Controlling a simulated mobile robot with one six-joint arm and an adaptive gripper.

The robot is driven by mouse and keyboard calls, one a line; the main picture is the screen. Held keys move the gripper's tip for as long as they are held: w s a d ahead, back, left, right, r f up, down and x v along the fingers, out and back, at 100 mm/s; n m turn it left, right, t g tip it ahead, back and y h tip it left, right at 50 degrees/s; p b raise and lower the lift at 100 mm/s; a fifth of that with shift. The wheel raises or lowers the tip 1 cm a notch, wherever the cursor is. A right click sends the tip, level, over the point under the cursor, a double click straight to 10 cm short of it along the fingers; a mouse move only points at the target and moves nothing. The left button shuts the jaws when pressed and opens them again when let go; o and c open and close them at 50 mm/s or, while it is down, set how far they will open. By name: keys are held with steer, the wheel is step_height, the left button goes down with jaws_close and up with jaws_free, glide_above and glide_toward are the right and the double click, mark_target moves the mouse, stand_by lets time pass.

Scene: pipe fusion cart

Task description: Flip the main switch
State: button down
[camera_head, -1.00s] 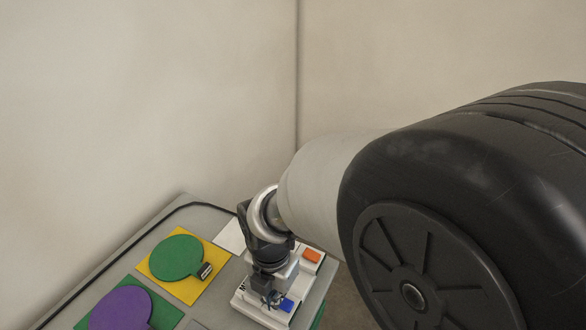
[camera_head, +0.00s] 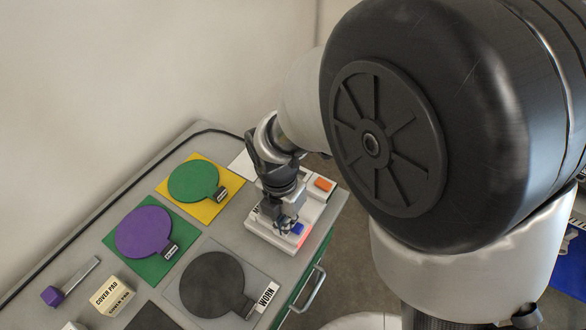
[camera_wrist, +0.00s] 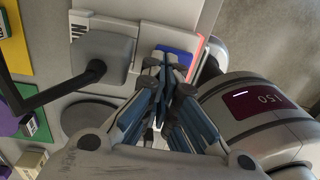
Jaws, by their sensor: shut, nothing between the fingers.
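A white switch panel (camera_head: 318,205) lies at the right corner of the cart top. It carries a blue switch (camera_head: 297,229), with a glowing red strip (camera_head: 303,239) beside it. My gripper (camera_head: 284,230) points down over the panel and hides part of it. In the wrist view, the closed, empty fingers (camera_wrist: 167,66) are at the blue switch (camera_wrist: 180,49), and the red strip (camera_wrist: 199,48) glows along its right. Whether the fingertips touch the switch I cannot tell. A partly hidden black label shows on the panel.
An orange button (camera_head: 323,184) is at the panel's far end. Green (camera_head: 194,181), purple (camera_head: 143,232) and dark grey (camera_head: 211,284) discs lie on the cart to the left. A cover pad box (camera_head: 112,296) stands at the front left. Walls rise behind.

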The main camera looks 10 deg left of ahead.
steer(key=shift+s+d+r, duration=0.25)
steer(key=shift+d, duration=0.4)
steer(key=shift+p, duration=0.35)
step_height(320, 180, up, 14)
steer(key=a+p, duration=0.2)
steer(key=p, duration=0.4)
steer(key=shift+w+p, duration=0.4)
steer(key=shift+f, duration=0.1)
